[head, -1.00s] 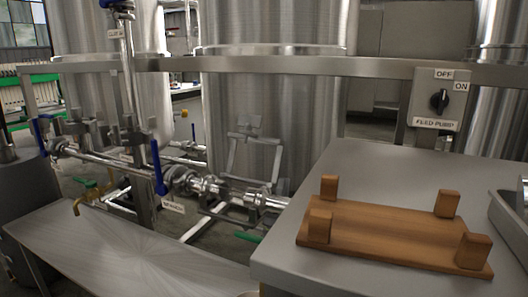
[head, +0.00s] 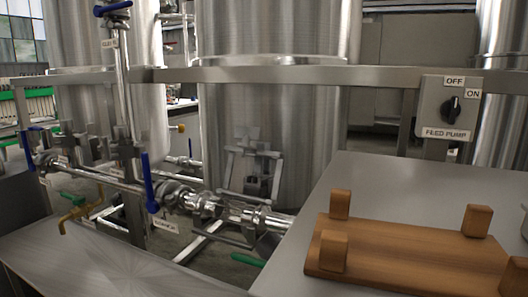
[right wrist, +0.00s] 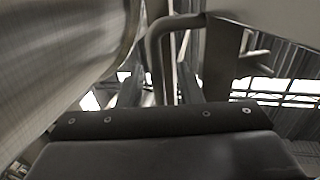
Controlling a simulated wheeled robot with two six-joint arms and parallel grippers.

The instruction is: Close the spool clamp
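The steel pipe run (head: 232,210) crosses low in front of the middle tank in the head view. Ring-like clamp fittings (head: 204,202) sit on it right of a blue-handled valve (head: 149,184), and another fitting (head: 258,216) sits further right. At this size I cannot tell which ring is the spool clamp, or whether it is open. In the right wrist view my right gripper (right wrist: 160,72) has two grey fingers apart above its dark palm, with nothing seen held between them. I cannot make it out surely in the head view. My left gripper is not in view.
A wooden rack (head: 410,252) with upright pegs stands on the grey counter (head: 383,180) at the right. A feed pump switch (head: 449,107) hangs on the rail (head: 290,74). A steel bench (head: 100,258) is at lower left. A bent pipe (right wrist: 155,45) is close in the right wrist view.

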